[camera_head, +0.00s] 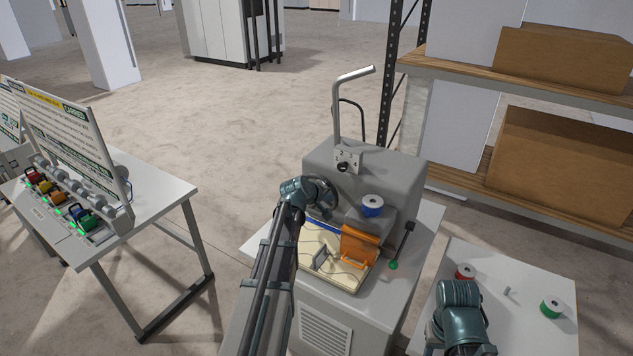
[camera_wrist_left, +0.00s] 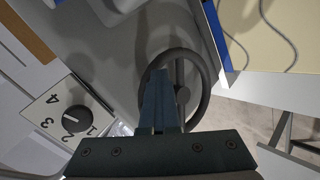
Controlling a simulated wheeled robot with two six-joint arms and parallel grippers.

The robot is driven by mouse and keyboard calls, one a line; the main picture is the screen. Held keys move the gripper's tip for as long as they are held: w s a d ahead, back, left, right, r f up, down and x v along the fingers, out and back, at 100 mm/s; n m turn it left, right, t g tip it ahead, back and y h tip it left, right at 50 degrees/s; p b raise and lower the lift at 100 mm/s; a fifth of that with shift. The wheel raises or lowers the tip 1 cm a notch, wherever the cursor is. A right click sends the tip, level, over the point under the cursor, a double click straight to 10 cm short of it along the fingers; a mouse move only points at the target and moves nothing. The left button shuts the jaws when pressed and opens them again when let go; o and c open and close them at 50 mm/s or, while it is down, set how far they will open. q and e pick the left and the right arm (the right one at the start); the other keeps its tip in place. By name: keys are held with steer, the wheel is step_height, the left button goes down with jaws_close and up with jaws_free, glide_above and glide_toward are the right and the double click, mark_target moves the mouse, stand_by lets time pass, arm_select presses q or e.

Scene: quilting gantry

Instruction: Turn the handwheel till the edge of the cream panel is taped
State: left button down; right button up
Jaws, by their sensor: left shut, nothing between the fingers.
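The dark handwheel (camera_wrist_left: 204,98) is on the side of the grey machine (camera_head: 392,172); in the head view (camera_head: 328,190) my left wrist partly covers it. My left gripper (camera_wrist_left: 160,76) is shut and empty, its fingertips over the wheel's ring near the hub. I cannot tell whether they touch it. The cream panel (camera_head: 340,279) lies on the machine bed, partly hidden by my left arm, and shows at top right in the left wrist view (camera_wrist_left: 262,40). A blue strip (camera_wrist_left: 217,38) runs along its edge there. My right arm shows at lower right, its fingers out of sight.
An orange flap (camera_head: 358,245) stands over the panel. A blue spool (camera_head: 372,205) sits on the machine, near a green-knobbed lever (camera_head: 393,265). A numbered dial (camera_wrist_left: 76,119) is left of the wheel. Red (camera_head: 465,272) and green (camera_head: 551,307) spools stand on the right table.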

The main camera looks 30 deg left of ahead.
steer(key=shift+a, duration=0.1)
stand_by(0.3)
steer(key=shift+s+f+b, duration=0.1)
steer(key=shift+f+b, duration=0.7)
steer(key=shift+f, duration=0.05)
steer(key=shift+f+b, duration=0.9)
